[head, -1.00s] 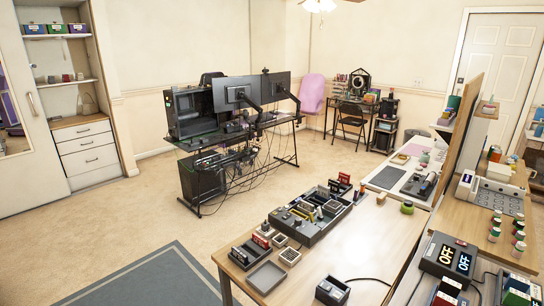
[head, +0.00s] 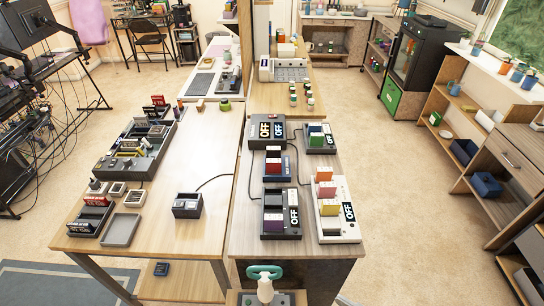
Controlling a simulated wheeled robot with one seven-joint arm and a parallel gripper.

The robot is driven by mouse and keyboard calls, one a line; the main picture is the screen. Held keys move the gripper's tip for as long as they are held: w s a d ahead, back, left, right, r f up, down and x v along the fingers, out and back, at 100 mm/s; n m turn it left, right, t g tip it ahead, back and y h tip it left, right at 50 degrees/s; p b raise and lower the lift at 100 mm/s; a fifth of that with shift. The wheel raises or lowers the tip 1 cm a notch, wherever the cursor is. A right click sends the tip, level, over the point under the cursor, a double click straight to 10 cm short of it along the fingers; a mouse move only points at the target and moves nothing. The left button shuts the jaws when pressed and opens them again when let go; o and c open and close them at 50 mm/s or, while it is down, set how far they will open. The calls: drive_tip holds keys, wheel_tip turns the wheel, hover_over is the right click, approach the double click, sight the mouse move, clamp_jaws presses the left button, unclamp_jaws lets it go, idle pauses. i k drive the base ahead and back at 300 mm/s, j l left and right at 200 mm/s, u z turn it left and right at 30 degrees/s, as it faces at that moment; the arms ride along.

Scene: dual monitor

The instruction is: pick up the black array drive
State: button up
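Several drive docks stand on the right-hand table (head: 241,236). A black dock (head: 281,236) near its front holds upright dark drives (head: 273,200) with pale tops; a purple-fronted one sits at its front. Behind it a dark dock (head: 290,174) holds red and white drives (head: 273,160). A small dock (head: 320,145) at the back right holds green and blue ones. I cannot tell for sure which piece is the black array drive.
The left table (head: 160,210) carries a black tray of parts (head: 143,163), a grey tray (head: 121,229) and a small black box (head: 187,206).

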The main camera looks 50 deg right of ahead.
sight(271, 152)
drive_tip(key=i+l+u, duration=0.1)
drive_tip(key=l, duration=0.55)
drive_tip(key=i+l+u, duration=0.1)
drive_tip(key=l, duration=1.2)
drive_tip(key=i+u, duration=0.05)
